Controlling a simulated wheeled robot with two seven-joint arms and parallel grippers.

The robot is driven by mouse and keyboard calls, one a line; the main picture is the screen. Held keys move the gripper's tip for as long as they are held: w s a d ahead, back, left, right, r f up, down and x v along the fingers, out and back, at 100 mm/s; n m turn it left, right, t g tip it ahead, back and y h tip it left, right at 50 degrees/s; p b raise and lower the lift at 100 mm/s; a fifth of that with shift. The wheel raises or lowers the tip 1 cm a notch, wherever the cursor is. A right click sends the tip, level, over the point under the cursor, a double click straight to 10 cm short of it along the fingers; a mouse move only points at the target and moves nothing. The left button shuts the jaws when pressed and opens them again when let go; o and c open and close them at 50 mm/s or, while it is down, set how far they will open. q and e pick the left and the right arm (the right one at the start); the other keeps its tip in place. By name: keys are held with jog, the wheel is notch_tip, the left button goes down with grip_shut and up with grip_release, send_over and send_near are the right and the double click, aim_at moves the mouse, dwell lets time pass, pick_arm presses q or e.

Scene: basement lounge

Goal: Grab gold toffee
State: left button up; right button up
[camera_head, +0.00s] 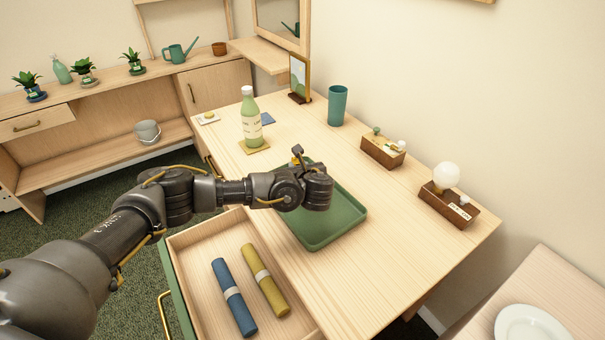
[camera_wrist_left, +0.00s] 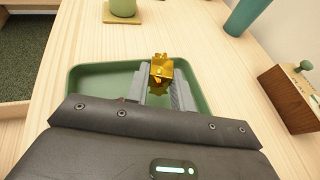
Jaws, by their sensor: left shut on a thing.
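My left gripper (camera_wrist_left: 160,88) is shut on the gold toffee (camera_wrist_left: 161,68), a shiny gold wrapped piece between its fingertips in the left wrist view. The gripper and toffee are over the green tray (camera_wrist_left: 90,76). In the head view, my left arm reaches in from the left, and its wrist hides part of the green tray (camera_head: 337,230) on the desk. A small gold bit of the toffee (camera_head: 296,158) shows at the far side of the wrist there. My right gripper is not in view.
A bottle (camera_head: 250,118) stands on a yellow coaster behind the wrist. A teal cup (camera_head: 337,105), a wooden box (camera_head: 383,150) and a bulb lamp (camera_head: 447,198) line the wall side. The open drawer (camera_head: 182,239) holds blue and yellow rolls. The desk's front right is clear.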

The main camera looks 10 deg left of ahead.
pick_arm(q)
jog(key=s+a+r, duration=0.5)
jog(key=s+r, duration=0.2)
jog(key=s, duration=0.4)
jog(key=shift+a+r, duration=0.15)
jog(key=shift+r, duration=0.25)
